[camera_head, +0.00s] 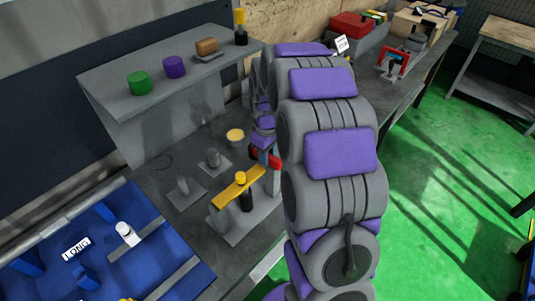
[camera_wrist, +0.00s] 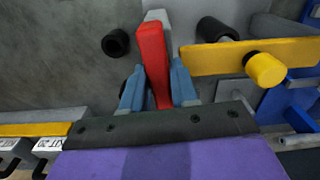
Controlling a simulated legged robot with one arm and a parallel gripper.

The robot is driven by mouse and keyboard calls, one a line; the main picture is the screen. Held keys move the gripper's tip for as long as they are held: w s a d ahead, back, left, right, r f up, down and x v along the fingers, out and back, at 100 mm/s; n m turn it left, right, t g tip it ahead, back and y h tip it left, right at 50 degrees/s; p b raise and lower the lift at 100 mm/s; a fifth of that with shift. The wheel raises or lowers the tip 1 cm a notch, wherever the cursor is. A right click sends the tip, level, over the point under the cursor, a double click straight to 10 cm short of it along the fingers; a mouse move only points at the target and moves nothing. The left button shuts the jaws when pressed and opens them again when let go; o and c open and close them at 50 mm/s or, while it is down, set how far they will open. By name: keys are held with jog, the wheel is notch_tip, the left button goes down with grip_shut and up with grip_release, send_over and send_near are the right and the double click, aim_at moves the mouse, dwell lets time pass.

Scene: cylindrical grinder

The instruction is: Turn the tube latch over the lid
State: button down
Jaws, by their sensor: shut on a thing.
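My gripper (camera_wrist: 158,92) has its blue fingers on either side of a red lever-like piece (camera_wrist: 152,62) and is shut on it. The red piece also shows in the head view (camera_head: 268,161), partly hidden by my arm. A flat yellow bar (camera_wrist: 222,56) with a yellow knob (camera_wrist: 265,69) lies just right of the fingers in the wrist view. In the head view the yellow bar (camera_head: 236,188) lies across a dark post on a grey base (camera_head: 232,227). I cannot tell for sure which piece is the tube latch or the lid.
A yellow-topped cup (camera_head: 235,136) and small grey stands (camera_head: 213,159) are on the bench behind the yellow bar. A raised shelf (camera_head: 125,103) holds a green cylinder (camera_head: 138,83) and a purple cylinder (camera_head: 174,67). A blue tray (camera_head: 50,232) is at the lower left.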

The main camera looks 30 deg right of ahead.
jog(key=shift+a+r+n+p, duration=0.1)
jog(key=shift+n+p, duration=0.2)
jog(key=shift+p, duration=0.1)
jog(key=shift+a+r+n+p, duration=0.1)
jog(key=shift+a+n+p, duration=0.1)
jog(key=shift+n+p, duration=0.8)
jog(key=n+p, duration=0.4)
jog(key=s+n+p, duration=0.1)
jog(key=n+p, duration=0.1)
jog(key=shift+s+a+n, duration=0.1)
jog(key=shift+a+n, duration=0.25)
jog(key=shift+n, duration=0.05)
jog(key=shift+s+n+p, duration=0.15)
jog(key=shift+n+p, duration=0.8)
jog(key=shift+n, duration=0.25)
jog(key=c, duration=1)
grip_release()
jog(key=shift+f, duration=0.2)
jog(key=shift+o, duration=0.2)
